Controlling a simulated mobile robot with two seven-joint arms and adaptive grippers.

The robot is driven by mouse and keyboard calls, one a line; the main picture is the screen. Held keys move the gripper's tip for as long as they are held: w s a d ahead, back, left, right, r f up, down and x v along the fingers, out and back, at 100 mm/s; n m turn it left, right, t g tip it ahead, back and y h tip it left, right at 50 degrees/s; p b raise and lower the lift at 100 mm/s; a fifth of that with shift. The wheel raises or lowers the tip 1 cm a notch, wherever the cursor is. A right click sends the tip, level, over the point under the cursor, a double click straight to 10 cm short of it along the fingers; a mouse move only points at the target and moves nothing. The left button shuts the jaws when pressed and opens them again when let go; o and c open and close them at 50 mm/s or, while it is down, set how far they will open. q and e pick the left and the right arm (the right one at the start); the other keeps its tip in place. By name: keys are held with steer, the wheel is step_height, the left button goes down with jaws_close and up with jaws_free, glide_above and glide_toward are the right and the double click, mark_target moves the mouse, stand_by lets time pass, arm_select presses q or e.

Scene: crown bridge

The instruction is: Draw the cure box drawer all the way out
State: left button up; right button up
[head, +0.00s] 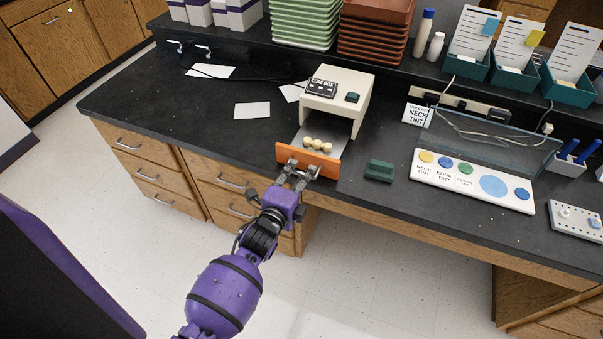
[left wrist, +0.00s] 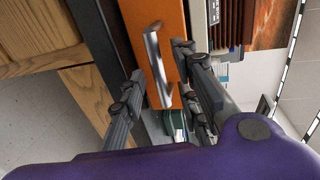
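The cure box (head: 338,92) is a cream box with a dark label on the counter. Its drawer stands well out towards the counter's front edge, with an orange front (head: 307,160) and a grey tray floor (head: 327,132). Several cream tooth-like pieces (head: 318,145) sit in the drawer behind the front. My left gripper (head: 300,172) is at the orange front. In the left wrist view, the silver bar handle (left wrist: 155,62) lies between its two spread fingers (left wrist: 158,68), with gaps visible on both sides. My right gripper is not in view.
A green block (head: 379,170) lies right of the drawer. A white tint board (head: 470,180) and clear shield are further right. Papers (head: 252,110) lie to the left. Green trays (head: 303,22) and brown trays (head: 374,30) stand behind. The counter at left is mostly clear.

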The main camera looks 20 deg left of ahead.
arm_select(q)
steer(key=s+r, duration=0.2)
steer(key=s, duration=0.8)
steer(key=shift+s+a, duration=0.2)
steer(key=s+f+n+g+p, duration=0.1)
steer(key=s+f+n+g, duration=0.1)
steer(key=s+f+n, duration=0.2)
steer(key=s+f+n+g+p, duration=0.1)
steer(key=s+f+n, duration=0.3)
steer(key=s+n, duration=0.4)
steer(key=s+f+n+g+p, duration=0.1)
steer(key=s+f+n+g, duration=0.3)
steer(key=s, duration=1)
steer(key=shift+d+f+n, duration=0.3)
steer(key=shift+f+n, duration=0.05)
steer(key=shift+n, duration=0.65)
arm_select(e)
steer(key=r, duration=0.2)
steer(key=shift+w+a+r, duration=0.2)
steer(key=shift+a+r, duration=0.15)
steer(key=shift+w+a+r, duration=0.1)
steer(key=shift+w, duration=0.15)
